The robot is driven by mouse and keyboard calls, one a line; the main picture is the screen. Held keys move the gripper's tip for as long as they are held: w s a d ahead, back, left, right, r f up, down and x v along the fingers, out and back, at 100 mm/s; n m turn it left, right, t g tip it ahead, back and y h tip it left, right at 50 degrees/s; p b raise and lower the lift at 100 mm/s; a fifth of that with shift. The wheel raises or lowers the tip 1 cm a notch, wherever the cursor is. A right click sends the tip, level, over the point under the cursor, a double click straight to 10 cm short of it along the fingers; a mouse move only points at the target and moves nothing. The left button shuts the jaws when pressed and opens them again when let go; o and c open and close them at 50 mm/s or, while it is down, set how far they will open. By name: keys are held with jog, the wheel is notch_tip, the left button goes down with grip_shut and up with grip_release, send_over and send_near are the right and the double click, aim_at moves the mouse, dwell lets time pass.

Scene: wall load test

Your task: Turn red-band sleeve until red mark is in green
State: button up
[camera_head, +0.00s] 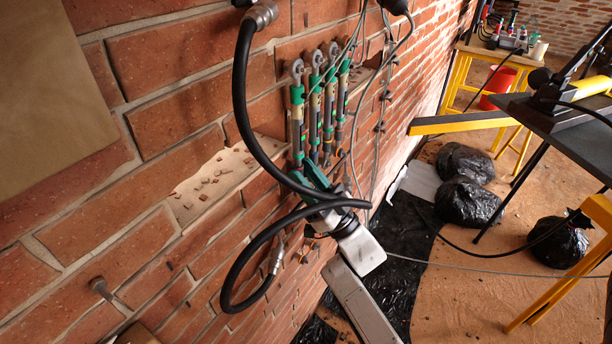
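Several upright metal turnbuckle-like rods with green collars and hooked tops hang side by side on the brick wall; the leftmost one (297,115) is the clearest. Small red and green marks show on their sleeves. They are too small to tell which sleeve carries the red band or where its red mark stands. My gripper (318,172), with teal fingers, is at the lower ends of the rods, reaching up from below. Its fingertips overlap the rod bottoms in this view. I cannot tell whether they touch or grip a sleeve. A black hose hides part of the gripper.
A thick black hose (240,90) loops in front of the wall and around my wrist. Thin grey cables hang right of the rods. A broken brick recess (215,180) holds rubble at left. Black bags (468,200), yellow trestles (565,270) and a dark table (570,125) stand right.

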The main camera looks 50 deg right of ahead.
grip_shut()
jog(key=shift+a+m+h+b, duration=0.1)
jog(key=shift+m+h+b, duration=0.55)
jog(key=shift+h, duration=1.1)
jog(key=shift+a+m+h+b, duration=0.1)
jog(key=shift+m+h+b, duration=0.25)
jog(key=shift+m+h, duration=0.95)
jog(key=shift+n+h, duration=0.45)
jog(key=shift+o, duration=1.4)
grip_release()
jog(key=shift+s+f, duration=0.1)
